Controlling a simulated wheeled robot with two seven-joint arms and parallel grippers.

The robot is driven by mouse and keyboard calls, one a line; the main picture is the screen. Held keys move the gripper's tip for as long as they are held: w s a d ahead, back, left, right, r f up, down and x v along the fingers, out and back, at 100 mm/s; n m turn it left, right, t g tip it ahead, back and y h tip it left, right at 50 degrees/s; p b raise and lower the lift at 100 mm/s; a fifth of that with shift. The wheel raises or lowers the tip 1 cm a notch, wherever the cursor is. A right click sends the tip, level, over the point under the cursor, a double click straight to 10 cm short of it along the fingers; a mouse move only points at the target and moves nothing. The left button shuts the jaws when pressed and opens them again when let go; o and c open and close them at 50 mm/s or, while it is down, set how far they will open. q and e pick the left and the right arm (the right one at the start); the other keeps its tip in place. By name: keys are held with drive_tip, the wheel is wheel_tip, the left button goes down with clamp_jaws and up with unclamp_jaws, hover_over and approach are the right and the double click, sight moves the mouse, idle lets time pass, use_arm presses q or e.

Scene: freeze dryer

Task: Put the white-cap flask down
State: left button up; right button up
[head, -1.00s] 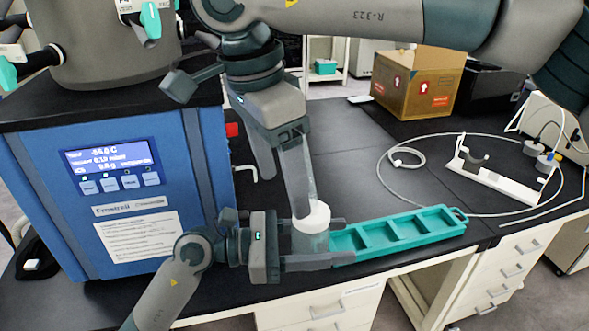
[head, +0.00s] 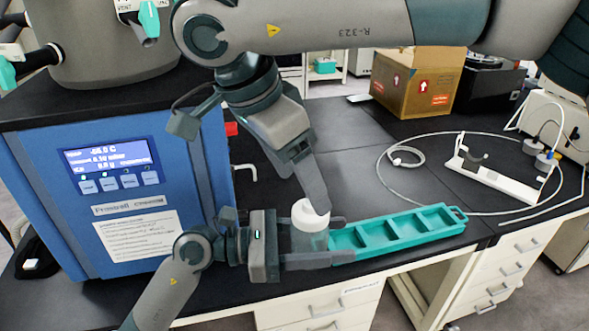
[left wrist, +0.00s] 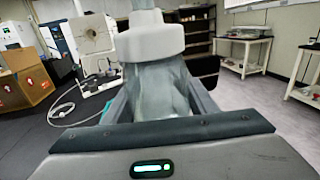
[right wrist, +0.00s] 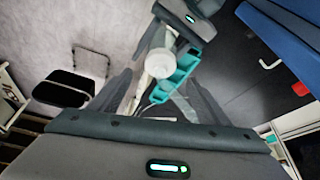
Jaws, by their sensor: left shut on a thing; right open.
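The white-cap flask is a clear glass vessel (head: 308,242) with a white cap (head: 309,213). My left gripper (head: 310,255) is shut on its glass body and holds it upright at the left end of the teal rack. The flask also shows in the left wrist view (left wrist: 160,88), between the fingers. I cannot tell whether its base touches the bench. My right gripper (head: 318,195) is open, its fingers just above and beside the cap. In the right wrist view the cap (right wrist: 160,63) lies beyond and between the open fingers.
The teal rack (head: 410,240) with several compartments lies right of the flask, near the bench's front edge. The blue freeze dryer (head: 130,195) stands at the left. A white stand (head: 490,180), a looped tube (head: 380,170) and a cardboard box (head: 420,80) are farther back.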

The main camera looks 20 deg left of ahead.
sight(317, 217)
drive_tip(key=x, duration=1)
drive_tip(key=shift+w+f, duration=0.15)
drive_tip(key=shift+c, duration=0.6)
drive_tip(key=c, duration=1.2)
use_arm(q)
drive_tip(key=o, duration=1.3)
use_arm(e)
drive_tip(key=shift+o, duration=0.2)
use_arm(q)
drive_tip(key=shift+s+a, duration=0.15)
drive_tip(key=shift+a, duration=0.3)
drive_tip(key=v, duration=1.1)
